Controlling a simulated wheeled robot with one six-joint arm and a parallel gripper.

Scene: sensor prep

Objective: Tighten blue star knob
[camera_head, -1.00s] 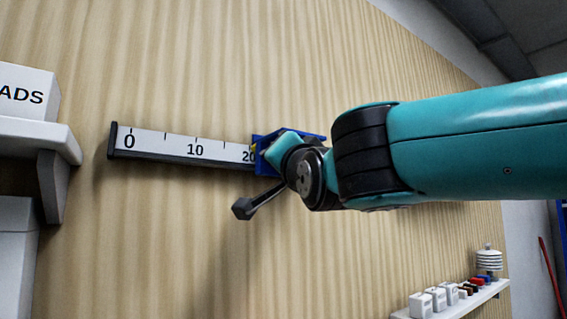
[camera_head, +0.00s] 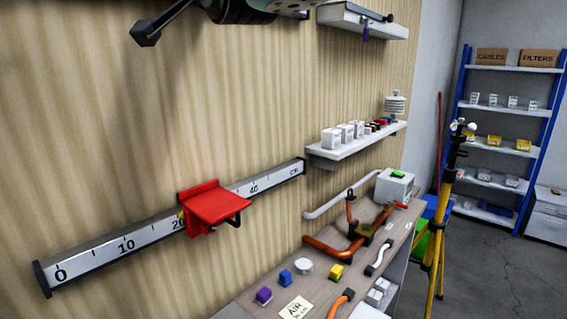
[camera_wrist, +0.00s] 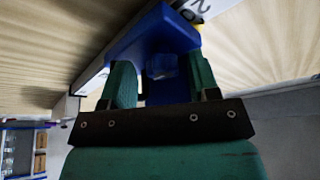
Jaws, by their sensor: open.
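In the wrist view, a blue carriage (camera_wrist: 140,38) sits on the scale rail (camera_wrist: 92,80), near a printed 20 (camera_wrist: 198,7). A darker blue knob (camera_wrist: 162,67) shows under it; its star shape is not clear. My gripper (camera_wrist: 160,84) is open, with one teal finger on each side of the knob. Small gaps seem to show beside the knob; I cannot tell whether either finger touches it. In the head view, only part of my arm shows at the top; the blue carriage and knob are out of view.
In the head view, a lower scale rail (camera_head: 105,250) carries a red bracket (camera_head: 215,203) just past 20. A bench (camera_head: 255,294) with tools and small blocks stands below right. Wall shelves (camera_head: 350,147) and a yellow tripod (camera_head: 436,235) are at the right.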

